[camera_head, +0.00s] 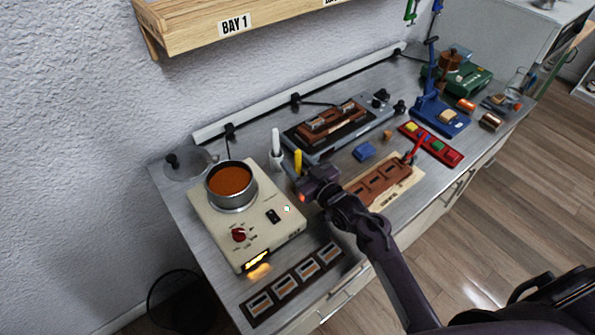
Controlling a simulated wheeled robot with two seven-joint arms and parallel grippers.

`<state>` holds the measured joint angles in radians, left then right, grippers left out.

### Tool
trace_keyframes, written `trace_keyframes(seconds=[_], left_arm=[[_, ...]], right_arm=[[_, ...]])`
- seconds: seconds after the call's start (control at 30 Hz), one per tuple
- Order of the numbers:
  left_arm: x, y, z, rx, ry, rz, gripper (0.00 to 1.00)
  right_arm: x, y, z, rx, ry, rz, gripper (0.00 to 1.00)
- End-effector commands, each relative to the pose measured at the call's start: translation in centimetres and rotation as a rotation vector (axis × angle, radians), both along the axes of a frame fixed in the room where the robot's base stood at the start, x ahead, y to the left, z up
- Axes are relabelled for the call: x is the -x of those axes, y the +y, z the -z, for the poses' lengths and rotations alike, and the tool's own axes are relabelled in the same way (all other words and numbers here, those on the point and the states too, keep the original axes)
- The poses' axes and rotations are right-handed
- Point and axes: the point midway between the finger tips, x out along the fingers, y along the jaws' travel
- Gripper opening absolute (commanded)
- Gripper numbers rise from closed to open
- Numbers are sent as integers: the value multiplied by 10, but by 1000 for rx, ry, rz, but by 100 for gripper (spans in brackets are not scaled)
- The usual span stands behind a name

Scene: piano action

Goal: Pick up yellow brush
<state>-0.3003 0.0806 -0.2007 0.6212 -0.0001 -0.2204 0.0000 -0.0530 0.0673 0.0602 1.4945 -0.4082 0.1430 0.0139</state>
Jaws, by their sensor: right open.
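The yellow brush (298,160) shows as a short upright yellow handle behind my right gripper, near the middle of the bench. Its lower end is hidden by the gripper. My right gripper (303,187) is open, just in front of the yellow handle in the picture. I cannot tell whether it touches the handle. My left gripper is not in view.
A white-handled tool (276,140) stands left of the yellow brush. A cream heater (270,230) with a pot of orange-brown liquid (231,181) is at left.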

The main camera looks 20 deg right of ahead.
Motion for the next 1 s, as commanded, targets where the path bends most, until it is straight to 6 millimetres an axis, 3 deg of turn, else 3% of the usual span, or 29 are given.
trace_keyframes(seconds=[0.17, 0.5, 0.83, 1.0], left_arm=[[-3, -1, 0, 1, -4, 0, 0], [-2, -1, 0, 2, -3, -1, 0], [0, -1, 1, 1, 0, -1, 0], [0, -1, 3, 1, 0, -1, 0]], right_arm=[[0, 0, 1, 0, 1, 0, 41], [1, 0, 1, 0, 1, 0, 0], [1, 0, -1, 0, 0, 0, 0], [0, 0, -12, 1, -1, 0, 0]])
